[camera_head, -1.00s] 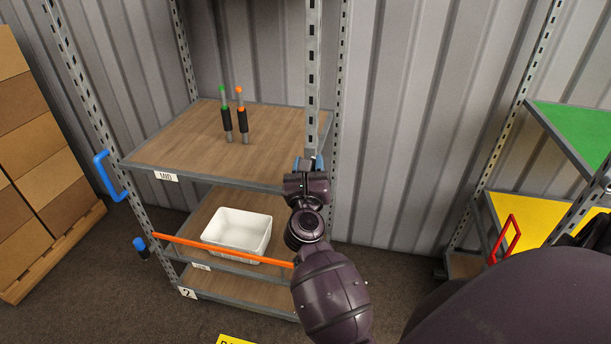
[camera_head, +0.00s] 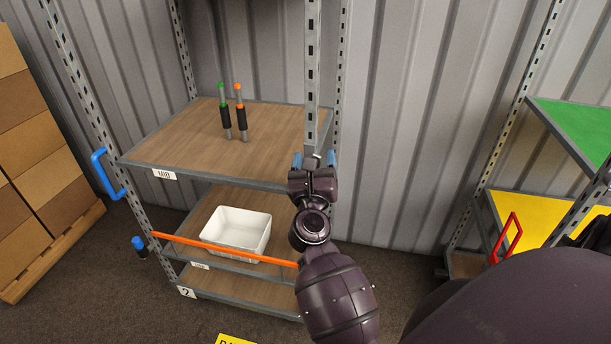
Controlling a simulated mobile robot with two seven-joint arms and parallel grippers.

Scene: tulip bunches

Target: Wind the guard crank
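The orange guard bar (camera_head: 225,248) runs across the front of the lower shelf, sloping slightly down to the right. A blue knob (camera_head: 139,243) sticks out beside the left front post, near the bar's left end; it looks like the crank handle, but its joint to the rack is too small to make out. My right gripper (camera_head: 314,160) is at the right front post by the middle shelf's corner. Its two blue fingertips are apart, one on each side of the post's lower part; I cannot tell whether they touch it. My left gripper is not in view.
A white bin (camera_head: 238,230) sits on the lower shelf behind the bar. Two dark-sleeved sticks, green-tipped (camera_head: 225,115) and orange-tipped (camera_head: 241,115), stand on the middle shelf (camera_head: 180,140). A blue handle (camera_head: 105,173) juts from the left post. Stacked boxes (camera_head: 30,140) stand far left.

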